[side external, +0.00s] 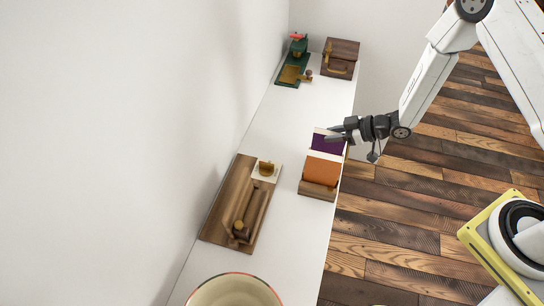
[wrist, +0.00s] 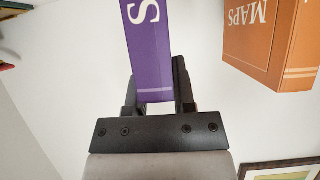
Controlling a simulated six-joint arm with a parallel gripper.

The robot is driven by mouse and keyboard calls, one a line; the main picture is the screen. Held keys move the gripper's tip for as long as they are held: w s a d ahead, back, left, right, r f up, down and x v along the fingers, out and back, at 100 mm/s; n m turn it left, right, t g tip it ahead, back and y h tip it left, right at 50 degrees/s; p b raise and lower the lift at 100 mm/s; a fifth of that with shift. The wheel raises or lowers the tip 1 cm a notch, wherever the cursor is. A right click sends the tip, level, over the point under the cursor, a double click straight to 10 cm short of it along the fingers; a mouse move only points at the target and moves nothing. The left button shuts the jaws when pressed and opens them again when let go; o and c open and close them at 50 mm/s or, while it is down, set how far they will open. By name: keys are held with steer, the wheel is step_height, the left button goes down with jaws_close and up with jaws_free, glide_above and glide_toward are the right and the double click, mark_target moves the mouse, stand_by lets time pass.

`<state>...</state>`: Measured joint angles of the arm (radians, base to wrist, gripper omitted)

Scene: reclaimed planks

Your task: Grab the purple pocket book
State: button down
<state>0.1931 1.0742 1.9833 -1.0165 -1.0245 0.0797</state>
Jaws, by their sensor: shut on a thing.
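The purple pocket book (side external: 325,143) is at the right edge of the white shelf in the side external view, just behind an orange book. In the wrist view the purple book (wrist: 149,50) shows its spine with a white letter S and stands between the two fingers. My gripper (side external: 333,134) reaches in from the right and is shut on the purple book. In the wrist view my gripper (wrist: 154,90) has one finger on each side of the spine. The book's far end is cut off by the top of that view.
An orange book (side external: 323,172) marked MAPS rests on a wooden stand (side external: 318,191), close to the purple one; it also shows in the wrist view (wrist: 270,45). A wooden board with a handle (side external: 236,205), a bowl (side external: 233,291), a wooden box (side external: 341,57) and a green device (side external: 293,70) share the shelf.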

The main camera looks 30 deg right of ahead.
steer(key=shift+r, duration=0.1)
steer(key=shift+r, duration=4.9)
steer(key=shift+w+r, duration=0.1)
